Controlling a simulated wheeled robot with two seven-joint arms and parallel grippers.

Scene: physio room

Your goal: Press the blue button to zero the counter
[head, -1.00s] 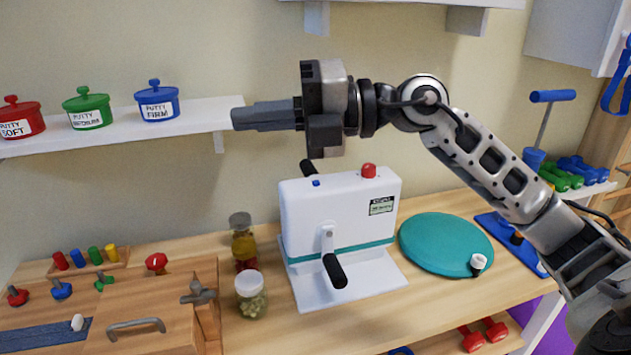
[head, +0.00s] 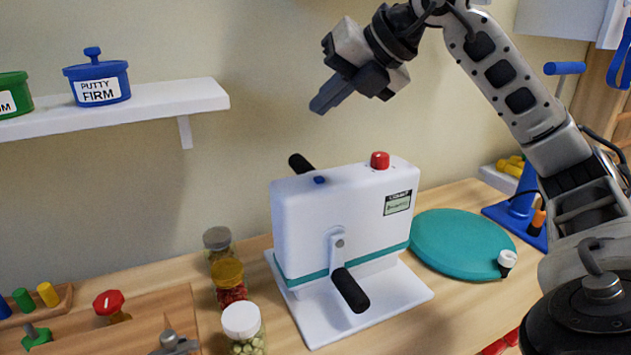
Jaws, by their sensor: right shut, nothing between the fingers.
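The blue button (head: 320,180) is small and sits on the top left of a white hand-crank machine (head: 300,226). A larger red knob (head: 379,160) stands on the same top, further right. A small display, the counter (head: 397,203), is on the machine's front right; its text is too small to read. My right gripper (head: 319,107) is shut and empty, tilted down to the left, in the air above the blue button and clear of it. My left gripper is out of view.
Black crank handles stick out at the front (head: 350,290) and back (head: 300,164) of the machine. Jars (head: 242,328) stand close on its left. A teal disc (head: 455,245) lies on its right. A shelf with putty pots (head: 98,80) is at upper left.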

